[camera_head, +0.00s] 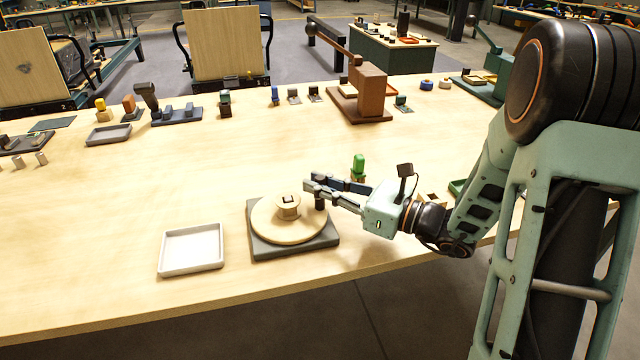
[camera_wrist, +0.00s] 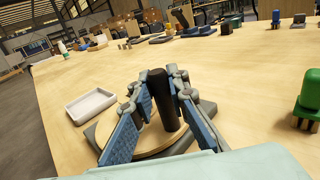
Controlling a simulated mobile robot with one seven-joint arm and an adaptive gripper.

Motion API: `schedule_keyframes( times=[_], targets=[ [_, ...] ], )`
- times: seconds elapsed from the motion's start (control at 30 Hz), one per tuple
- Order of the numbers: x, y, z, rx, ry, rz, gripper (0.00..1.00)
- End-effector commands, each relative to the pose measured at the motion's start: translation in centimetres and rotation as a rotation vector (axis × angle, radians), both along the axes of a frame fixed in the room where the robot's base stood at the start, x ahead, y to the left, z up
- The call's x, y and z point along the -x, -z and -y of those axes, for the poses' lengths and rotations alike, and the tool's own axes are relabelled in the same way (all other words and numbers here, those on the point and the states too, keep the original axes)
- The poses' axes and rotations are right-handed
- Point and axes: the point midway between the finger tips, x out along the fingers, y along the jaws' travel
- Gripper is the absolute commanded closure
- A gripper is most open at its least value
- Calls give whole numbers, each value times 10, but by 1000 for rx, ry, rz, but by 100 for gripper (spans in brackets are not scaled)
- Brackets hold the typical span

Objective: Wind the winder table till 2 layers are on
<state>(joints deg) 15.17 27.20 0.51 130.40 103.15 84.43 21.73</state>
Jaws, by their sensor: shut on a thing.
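The winder table is a round pale wooden disc (camera_head: 275,228) on a dark grey square base (camera_head: 262,250), near the front edge of the table. A small wooden spool (camera_head: 288,205) stands at the middle of the disc; whether any layers are wound on it is too small to tell. A dark upright crank knob (camera_wrist: 158,98) stands on the right side of the disc. My gripper (camera_head: 312,190) comes in from the right and is shut around this knob, with a blue-padded finger on each side in the wrist view. The fingers hide part of the disc and the spool in that view.
An empty white tray (camera_head: 192,271) lies left of the winder. A green-topped piece (camera_head: 358,166) stands just behind my gripper. A brown wooden press (camera_head: 371,90) and several small tools stand along the back. The table's middle left is clear.

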Motion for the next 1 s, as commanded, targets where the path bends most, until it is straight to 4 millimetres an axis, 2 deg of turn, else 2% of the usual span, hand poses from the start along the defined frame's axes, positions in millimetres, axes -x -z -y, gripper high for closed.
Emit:
schedule_keyframes(
  times=[0.47,1.0],
  targets=[
    [-3,-1,-1,0,-51,1,100],
    [-19,-1,-8,0,-299,0,100]
  ],
)
